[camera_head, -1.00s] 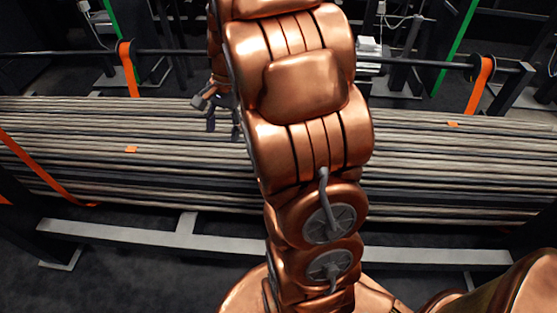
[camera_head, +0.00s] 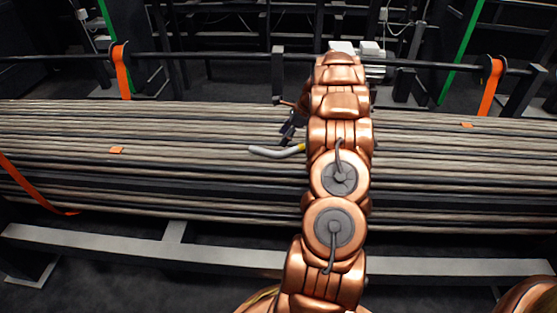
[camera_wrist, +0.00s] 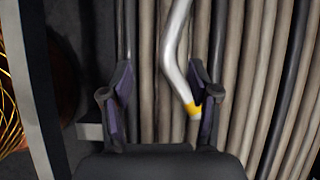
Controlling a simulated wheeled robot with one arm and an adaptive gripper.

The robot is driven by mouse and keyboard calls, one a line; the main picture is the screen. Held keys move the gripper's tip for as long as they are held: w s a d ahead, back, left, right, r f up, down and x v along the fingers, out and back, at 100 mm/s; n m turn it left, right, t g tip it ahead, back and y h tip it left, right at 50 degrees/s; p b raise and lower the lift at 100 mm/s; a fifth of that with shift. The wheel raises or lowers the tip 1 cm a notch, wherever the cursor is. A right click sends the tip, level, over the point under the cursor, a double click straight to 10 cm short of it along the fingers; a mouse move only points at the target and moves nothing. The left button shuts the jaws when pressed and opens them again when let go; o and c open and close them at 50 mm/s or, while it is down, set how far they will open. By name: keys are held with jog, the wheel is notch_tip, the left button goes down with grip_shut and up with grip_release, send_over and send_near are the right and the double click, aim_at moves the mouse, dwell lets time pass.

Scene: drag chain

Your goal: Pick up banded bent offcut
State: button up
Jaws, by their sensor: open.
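The banded bent offcut (camera_head: 267,151) is a pale grey bent tube with a yellow band. It lies on top of the long bars, partly hidden behind my arm in the head view. In the wrist view the offcut (camera_wrist: 175,57) runs down from the top edge and bends toward the yellow band near the right finger. My gripper (camera_wrist: 160,85) is open and empty, with its fingers apart above the bars. The offcut passes between the fingers in the picture, closer to the right one; whether they touch cannot be told. In the head view my gripper (camera_head: 287,130) is just behind the offcut.
Long grey and brown bars (camera_head: 160,135) form a wide bundle on a dark rack. Orange straps (camera_head: 122,72) hang at both sides. A black rail (camera_head: 200,57) crosses behind. Small orange tags (camera_head: 117,150) lie on the bars. A pale beam (camera_head: 215,251) runs in front.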

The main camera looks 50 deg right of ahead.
aim_at(280, 152)
jog(key=shift+s+d+f+m, duration=0.1)
jog(key=shift+d+f+m, duration=0.2)
jog(key=shift+d+f, duration=0.6)
jog(key=shift+b+x, duration=0.6)
jog(key=shift+x, duration=0.65)
jog(key=f, duration=0.1)
jog(key=f+b, duration=0.1)
jog(key=w+f+b, duration=0.1)
jog(key=f, duration=0.1)
jog(key=shift+a, duration=0.25)
jog(key=shift+w+a+f+b, duration=0.25)
jog(key=shift+f+b, duration=0.1)
jog(key=shift+f, duration=0.15)
jog(key=shift+c, duration=0.3)
grip_shut()
